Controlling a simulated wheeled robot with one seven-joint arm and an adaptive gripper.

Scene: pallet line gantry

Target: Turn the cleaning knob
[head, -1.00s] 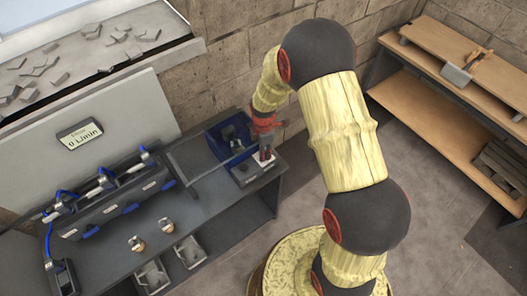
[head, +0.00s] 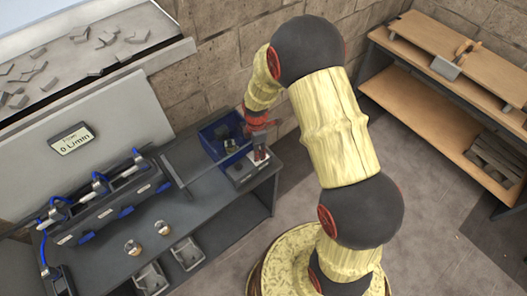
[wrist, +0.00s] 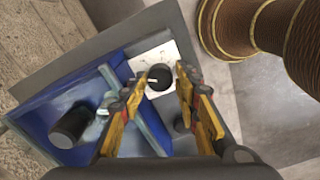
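A round black knob (wrist: 160,77) stands on a white plate (wrist: 140,62) at the end of the grey bench. A thin light line crosses to its left side. My gripper (wrist: 158,82) is open above the plate, one yellow finger on each side of the knob. I cannot tell whether either finger touches it. In the head view my gripper (head: 258,146) points down at the white plate (head: 262,158), and the knob is hidden there. A second dark round part (wrist: 181,123) lies behind the right finger, partly hidden; no label is readable.
A blue bin (head: 212,131) holding dark items stands beside the plate, close to the wall; a black cylinder (wrist: 72,124) shows in it. A valve manifold (head: 105,204) with blue hoses and a flow display (head: 72,138) are left. A wooden shelf (head: 440,110) is right. Floor is clear between.

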